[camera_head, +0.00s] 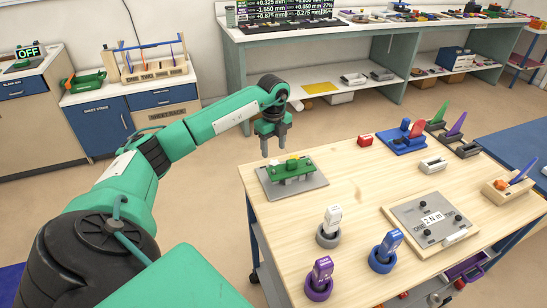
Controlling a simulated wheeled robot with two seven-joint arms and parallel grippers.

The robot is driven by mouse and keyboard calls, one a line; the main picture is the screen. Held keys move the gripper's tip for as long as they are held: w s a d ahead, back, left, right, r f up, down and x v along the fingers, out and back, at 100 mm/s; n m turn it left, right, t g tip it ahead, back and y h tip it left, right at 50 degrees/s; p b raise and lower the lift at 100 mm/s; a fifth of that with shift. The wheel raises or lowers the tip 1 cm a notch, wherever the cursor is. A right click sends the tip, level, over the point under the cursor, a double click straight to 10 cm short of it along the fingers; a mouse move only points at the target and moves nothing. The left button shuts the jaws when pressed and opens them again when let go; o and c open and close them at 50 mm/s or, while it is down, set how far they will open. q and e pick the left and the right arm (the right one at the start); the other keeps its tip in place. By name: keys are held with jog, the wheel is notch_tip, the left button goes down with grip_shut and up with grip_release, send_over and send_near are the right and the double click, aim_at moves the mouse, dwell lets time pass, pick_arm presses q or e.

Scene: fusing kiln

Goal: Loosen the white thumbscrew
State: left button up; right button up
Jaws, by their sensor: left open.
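A green fixture (289,171) sits on a grey plate (313,184) at the table's back left corner. Small white, yellow and red parts show on it. They are too small for me to tell for sure which one is the white thumbscrew. My left gripper (274,152) points down, open and empty, just above and behind the left part of the fixture. It appears apart from the fixture. My right gripper is out of view.
White (333,217), blue (391,242) and purple (322,269) tools stand in ring holders at the front. A plate marked 2 N m (408,216) lies right of them. A red block (365,140) and blue rack (401,148) are at the back. Bare wood lies between.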

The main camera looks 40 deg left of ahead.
aim_at(274, 162)
pick_arm(q)
notch_tip(274, 162, up, 8)
jog(key=shift+r+b, duration=0.2)
jog(key=shift+b, duration=0.15)
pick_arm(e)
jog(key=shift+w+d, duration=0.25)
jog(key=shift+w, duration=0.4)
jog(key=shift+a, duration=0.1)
